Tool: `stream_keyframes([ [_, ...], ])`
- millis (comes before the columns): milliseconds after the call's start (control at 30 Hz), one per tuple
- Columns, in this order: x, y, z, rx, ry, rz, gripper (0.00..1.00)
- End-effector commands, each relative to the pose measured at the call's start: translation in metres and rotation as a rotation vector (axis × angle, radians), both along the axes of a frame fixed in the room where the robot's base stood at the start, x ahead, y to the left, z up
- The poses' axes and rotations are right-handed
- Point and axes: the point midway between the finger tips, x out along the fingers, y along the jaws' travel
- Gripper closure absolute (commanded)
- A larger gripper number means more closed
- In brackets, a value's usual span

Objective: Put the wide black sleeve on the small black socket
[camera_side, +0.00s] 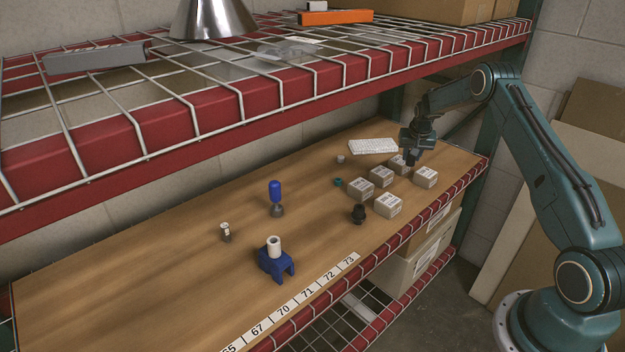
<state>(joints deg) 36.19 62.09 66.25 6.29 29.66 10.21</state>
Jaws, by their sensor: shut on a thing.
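My gripper (411,157) is at the far right of the wooden shelf board, low among the small boxes. It is shut on a small dark piece, which I take to be the wide black sleeve; the fingers hide most of it and its outline is unclear.
Several small boxes (388,205) stand around my gripper. A white keyboard-like thing (373,146) lies behind. A blue bracket with a white cylinder (274,261), a blue-topped part (276,197) and a small white-topped part (225,232) stand left. A wire shelf (300,75) hangs above.

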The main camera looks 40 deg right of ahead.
Motion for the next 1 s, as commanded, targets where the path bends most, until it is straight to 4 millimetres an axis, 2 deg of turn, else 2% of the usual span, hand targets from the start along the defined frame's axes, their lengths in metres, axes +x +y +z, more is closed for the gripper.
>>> stream_keyframes([
  [267,0.001,0.009,-0.001,0.0,0.0,0.012,0.93],
  [467,0.002,0.035,-0.003,0.0,0.001,0.044,0.93],
  [733,-0.003,0.093,-0.008,-0.001,0.002,0.118,0.93],
  [1000,-0.018,0.157,-0.01,-0.001,0.002,0.204,0.93],
])
